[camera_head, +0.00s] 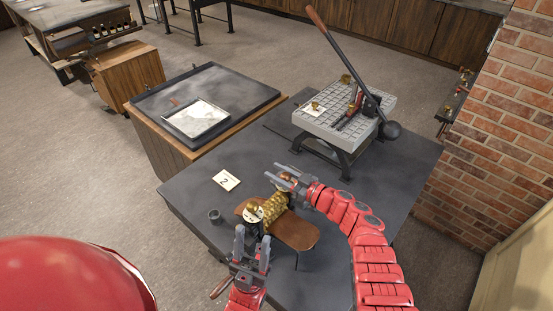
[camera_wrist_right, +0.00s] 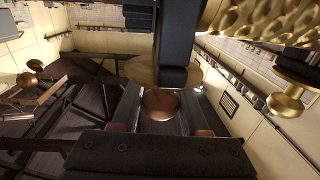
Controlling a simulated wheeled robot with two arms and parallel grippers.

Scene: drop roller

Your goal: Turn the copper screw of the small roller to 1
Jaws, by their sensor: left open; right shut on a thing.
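The small roller (camera_head: 270,208) has a gold patterned drum and lies on a brown board on the dark table. A pale round dial (camera_head: 253,212) faces its near end; its marks are too small to read. My right gripper (camera_head: 279,176) is at the roller's far end. In the right wrist view its fingers (camera_wrist_right: 160,108) are shut on the round copper screw (camera_wrist_right: 160,102), beneath a dark bar. The patterned drum also shows at the upper right there (camera_wrist_right: 265,20). My left gripper (camera_head: 252,241) is open and empty, just in front of the dial.
A small dark cup (camera_head: 215,216) and a card marked 2 (camera_head: 226,180) are left of the roller. A grey gridded press (camera_head: 345,118) with a long lever stands behind. A brick wall (camera_head: 500,130) is at right. The table's left front is mostly clear.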

